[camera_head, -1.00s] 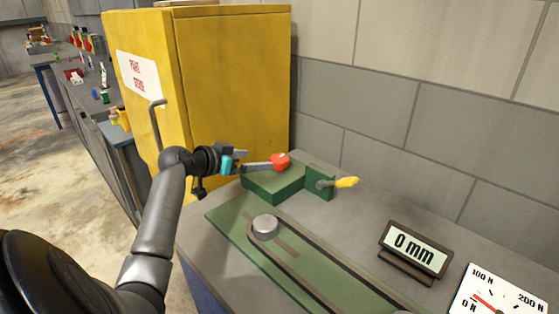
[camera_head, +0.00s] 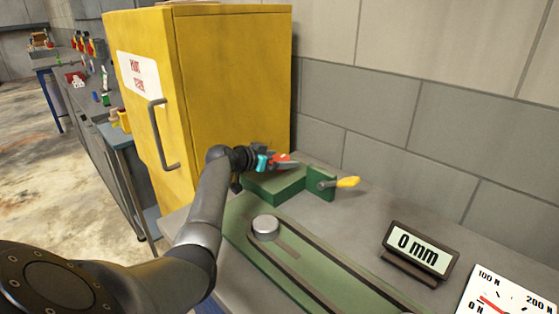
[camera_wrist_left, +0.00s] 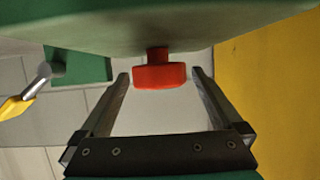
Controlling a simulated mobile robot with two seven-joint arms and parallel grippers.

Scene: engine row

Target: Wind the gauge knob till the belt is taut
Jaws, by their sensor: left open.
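A red knob (camera_head: 283,158) sits at the far-left end of a green block (camera_head: 276,185) on the bench. My left gripper (camera_head: 281,163) is open at the knob, partly covering it in the head view. In the left wrist view the red knob (camera_wrist_left: 160,76) lies between the two spread fingers, with a gap on each side. A dark belt (camera_head: 345,263) runs around a grey pulley (camera_head: 265,227) on a green plate; its far end is out of view. A dial (camera_head: 503,296) marked in N is cut off by the frame edge. My right gripper is not in view.
A yellow-handled crank (camera_head: 347,182) sticks out of the green block's right end. A display (camera_head: 417,250) reads 0 mm. A yellow cabinet (camera_head: 235,85) stands close behind my left gripper, with a grey block wall to its right.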

